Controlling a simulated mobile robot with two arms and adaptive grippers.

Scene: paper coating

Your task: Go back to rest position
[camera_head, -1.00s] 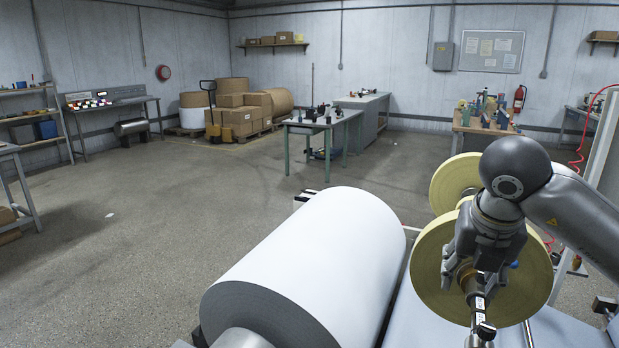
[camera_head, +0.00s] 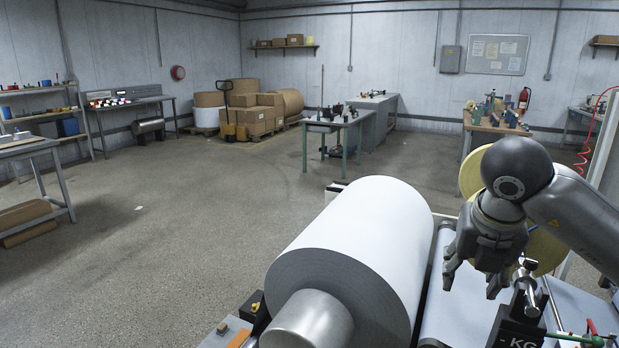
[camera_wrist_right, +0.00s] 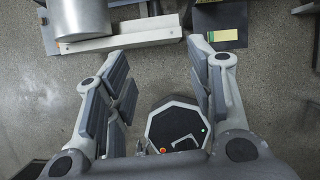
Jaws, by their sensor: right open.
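My right gripper (camera_head: 470,286) is open and empty in the head view, fingers pointing down. It hangs to the right of the large white paper roll (camera_head: 365,235), over the pale sheet area. In the right wrist view its two fingers (camera_wrist_right: 158,65) are spread wide with nothing between them but floor and a dark octagonal part below. A yellow roll (camera_head: 545,250) stands behind my right wrist, mostly hidden by it. Another yellow roll (camera_head: 470,175) shows farther back. My left gripper is not in view.
A metal shaft (camera_head: 527,285) and a dark block marked "KG" (camera_head: 517,330) are close to the right of the gripper. A green-legged table (camera_head: 340,125) stands farther back.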

